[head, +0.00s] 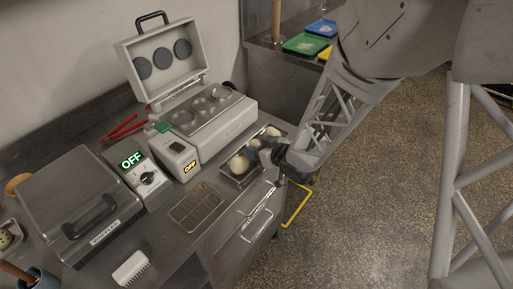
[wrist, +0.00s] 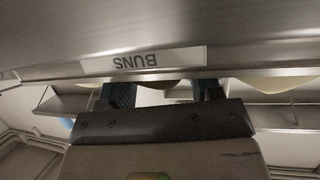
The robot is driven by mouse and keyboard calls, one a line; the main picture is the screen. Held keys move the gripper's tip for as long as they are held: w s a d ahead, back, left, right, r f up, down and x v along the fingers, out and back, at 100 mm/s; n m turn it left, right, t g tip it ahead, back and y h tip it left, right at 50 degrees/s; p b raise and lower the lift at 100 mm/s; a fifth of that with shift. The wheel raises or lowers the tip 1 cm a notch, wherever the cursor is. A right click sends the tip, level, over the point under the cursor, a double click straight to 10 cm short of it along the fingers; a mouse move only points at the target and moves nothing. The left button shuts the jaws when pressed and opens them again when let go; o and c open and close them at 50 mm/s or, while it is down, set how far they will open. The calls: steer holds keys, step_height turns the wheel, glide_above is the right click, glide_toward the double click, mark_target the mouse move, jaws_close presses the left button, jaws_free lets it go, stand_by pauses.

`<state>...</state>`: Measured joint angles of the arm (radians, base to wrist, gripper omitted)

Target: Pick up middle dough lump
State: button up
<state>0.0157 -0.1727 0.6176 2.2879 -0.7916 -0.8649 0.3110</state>
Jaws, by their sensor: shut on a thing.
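A metal tray (head: 229,181) at the counter's right end holds pale dough lumps in a row. The near lump (head: 239,165) and the far lump (head: 273,132) show clear of my gripper. The middle dough lump (head: 255,143) is partly covered by my gripper (head: 262,151), which reaches in from the right. In the wrist view my gripper (wrist: 164,92) has its two dark fingers on either side of the middle lump, shut on it. A metal wall with an upside-down "BUNS" label (wrist: 143,60) hides the fingertips and most of the lumps.
A bun machine with its lid up (head: 215,120) stands behind the tray. A small box reading OFF (head: 178,158), a wire rack (head: 196,207) and a shut waffle iron (head: 80,200) lie to the left. Open floor (head: 350,200) is at the right.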

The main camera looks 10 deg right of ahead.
mark_target(259, 145)
steer(key=shift+r, duration=0.15)
steer(key=shift+r, duration=1.4)
steer(key=shift+s+r, duration=0.2)
steer(key=shift+r, duration=0.05)
steer(key=s+d+r, duration=0.1)
steer(key=s+d, duration=0.1)
steer(key=s, duration=1.3)
steer(key=shift+s+d+r, duration=0.2)
